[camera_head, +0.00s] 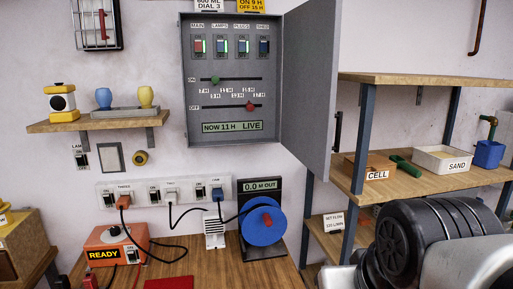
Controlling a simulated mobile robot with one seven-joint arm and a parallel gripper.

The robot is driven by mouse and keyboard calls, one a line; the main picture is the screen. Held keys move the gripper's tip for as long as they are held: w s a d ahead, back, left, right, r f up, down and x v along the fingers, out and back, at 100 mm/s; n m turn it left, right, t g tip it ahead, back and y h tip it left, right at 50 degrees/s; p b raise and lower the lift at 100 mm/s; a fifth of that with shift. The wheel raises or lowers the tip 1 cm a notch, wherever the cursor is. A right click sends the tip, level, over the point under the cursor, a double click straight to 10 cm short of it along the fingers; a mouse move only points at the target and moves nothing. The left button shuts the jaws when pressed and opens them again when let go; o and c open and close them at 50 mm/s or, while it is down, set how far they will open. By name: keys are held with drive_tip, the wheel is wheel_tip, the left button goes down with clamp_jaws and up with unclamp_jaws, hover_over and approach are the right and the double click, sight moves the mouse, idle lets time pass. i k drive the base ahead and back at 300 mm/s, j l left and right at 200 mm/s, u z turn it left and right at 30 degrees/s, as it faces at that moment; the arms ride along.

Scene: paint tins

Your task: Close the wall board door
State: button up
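The grey wall board (222,136) hangs on the wall at the upper middle. Inside it are a row of several switches, two sliders with green and red knobs, and a display reading "NOW 11 H LIVE". Its grey door (310,90) stands wide open, hinged at the board's right edge and swung out toward me. My arm shows at the lower right, apart from the door in the picture. My gripper's fingers cannot be seen.
A wooden shelf rack (430,81) stands right of the door, holding a sand tray (443,157) and a cell box (377,174). Below the board are a socket strip (138,193), a blue cable reel (263,226) and a workbench (215,270). A small shelf (62,125) is at left.

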sight(312, 30)
drive_tip(key=l+u, duration=0.2)
drive_tip(key=u, duration=0.2)
drive_tip(key=l+u, duration=0.2)
drive_tip(key=u, duration=0.25)
drive_tip(key=l+u, duration=0.2)
drive_tip(key=l, duration=0.35)
drive_tip(key=l+u, duration=0.25)
drive_tip(key=l, duration=0.3)
drive_tip(key=k+l, duration=0.1)
drive_tip(key=l, duration=0.25)
drive_tip(key=k+l, duration=0.1)
drive_tip(key=l, duration=0.65)
drive_tip(key=k+l, duration=0.15)
drive_tip(key=l, duration=0.2)
drive_tip(key=i+j+z, duration=0.2)
drive_tip(key=j, duration=0.35)
drive_tip(key=j+z, duration=0.25)
drive_tip(key=j, duration=0.3)
drive_tip(key=i+j+z, duration=0.15)
drive_tip(key=j, duration=0.2)
drive_tip(key=i+j+z, duration=0.15)
drive_tip(key=j, duration=0.25)
drive_tip(key=i+j+z, duration=0.15)
drive_tip(key=j, duration=0.25)
drive_tip(key=i+j+z, duration=0.15)
drive_tip(key=j, duration=0.25)
